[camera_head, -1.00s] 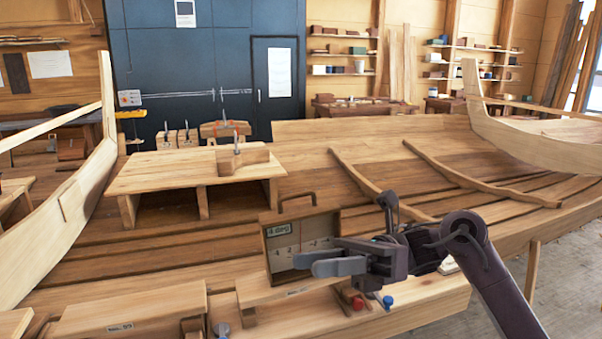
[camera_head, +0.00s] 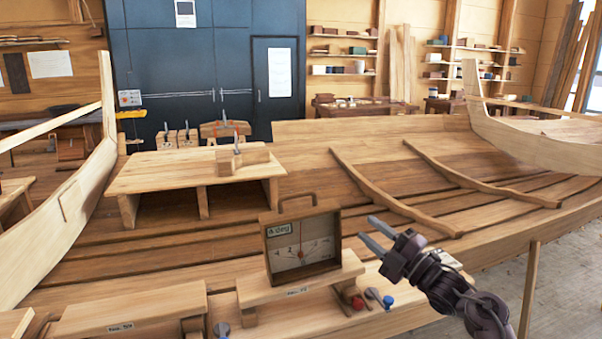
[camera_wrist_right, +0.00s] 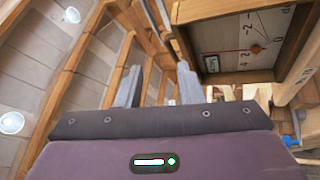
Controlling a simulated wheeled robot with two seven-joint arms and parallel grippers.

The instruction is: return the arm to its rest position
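My right gripper (camera_head: 376,235) is at the lower right of the middle in the head view, its arm coming in from the lower right. Its two grey fingers are apart with nothing between them. It is to the right of a wooden box gauge (camera_head: 302,245) with a white dial, a red needle and a handle, and does not touch it. In the right wrist view the two fingers (camera_wrist_right: 158,88) stand apart and the gauge (camera_wrist_right: 240,42) shows at the upper right. My left gripper is not in view.
The gauge stands on a small wooden bench (camera_head: 300,284). Red and blue knobs (camera_head: 388,300) are close below the right gripper. A wooden table (camera_head: 190,170) with a clamp is behind at left. Curved ribs (camera_head: 470,180) lie on the hull planks behind the gripper.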

